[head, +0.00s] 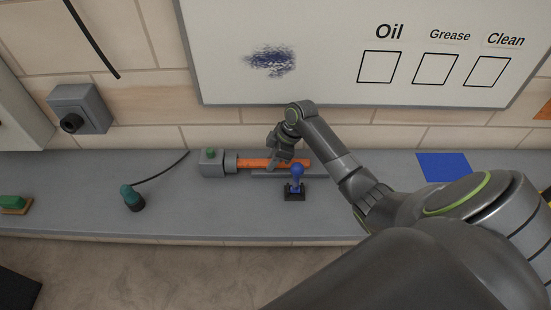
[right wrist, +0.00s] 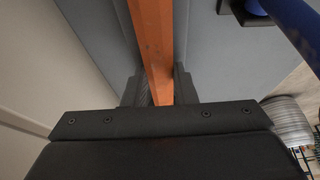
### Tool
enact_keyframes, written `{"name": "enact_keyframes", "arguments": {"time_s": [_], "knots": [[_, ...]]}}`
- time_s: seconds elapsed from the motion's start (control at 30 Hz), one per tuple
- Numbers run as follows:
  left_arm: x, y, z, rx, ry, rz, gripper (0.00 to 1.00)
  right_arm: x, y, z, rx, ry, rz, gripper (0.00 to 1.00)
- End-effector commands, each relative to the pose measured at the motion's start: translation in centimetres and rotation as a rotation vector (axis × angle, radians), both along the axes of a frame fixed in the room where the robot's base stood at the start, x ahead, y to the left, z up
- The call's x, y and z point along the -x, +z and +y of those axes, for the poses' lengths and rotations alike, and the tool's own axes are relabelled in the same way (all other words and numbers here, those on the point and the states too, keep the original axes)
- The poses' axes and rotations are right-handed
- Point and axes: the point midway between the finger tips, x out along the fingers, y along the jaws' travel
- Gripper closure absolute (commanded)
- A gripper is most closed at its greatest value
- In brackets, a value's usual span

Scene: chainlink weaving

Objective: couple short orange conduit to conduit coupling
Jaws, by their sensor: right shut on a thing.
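The short orange conduit (head: 258,164) lies level along the back of the counter in the head view. Its left end meets the grey conduit coupling (head: 231,161) on the side of a grey box (head: 213,163) with a green button. I cannot tell how deep the end sits in it. My right gripper (head: 275,163) is shut on the conduit near its middle. In the right wrist view the orange conduit (right wrist: 155,45) runs between the two fingers (right wrist: 160,90) and away from me. My left gripper is not in view.
A blue-knobbed lever (head: 297,177) on a black base stands in front of the conduit's right part. A grey rail (head: 290,174) lies below the conduit. A teal-topped plug (head: 131,197) with a black cable stands left. A blue mat (head: 443,167) lies right.

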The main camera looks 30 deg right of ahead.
Motion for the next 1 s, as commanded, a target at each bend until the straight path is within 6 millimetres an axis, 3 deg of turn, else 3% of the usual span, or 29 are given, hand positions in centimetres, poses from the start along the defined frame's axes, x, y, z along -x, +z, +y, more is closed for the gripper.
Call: {"name": "enact_keyframes", "arguments": {"time_s": [0.43,0.47,0.63,1.0], "knots": [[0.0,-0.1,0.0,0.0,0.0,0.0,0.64,-0.7,0.0,1.2,-0.001,0.0,-0.001,1.0],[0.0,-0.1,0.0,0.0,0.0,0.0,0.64,-0.7,0.0,1.1,0.0,0.0,0.0,0.71],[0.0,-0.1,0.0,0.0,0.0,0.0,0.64,-0.7,0.0,1.1,0.0,0.0,0.0,0.5],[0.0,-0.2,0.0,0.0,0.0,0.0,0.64,-0.6,0.5,0.9,0.0,0.0,-0.001,0.5]]}}
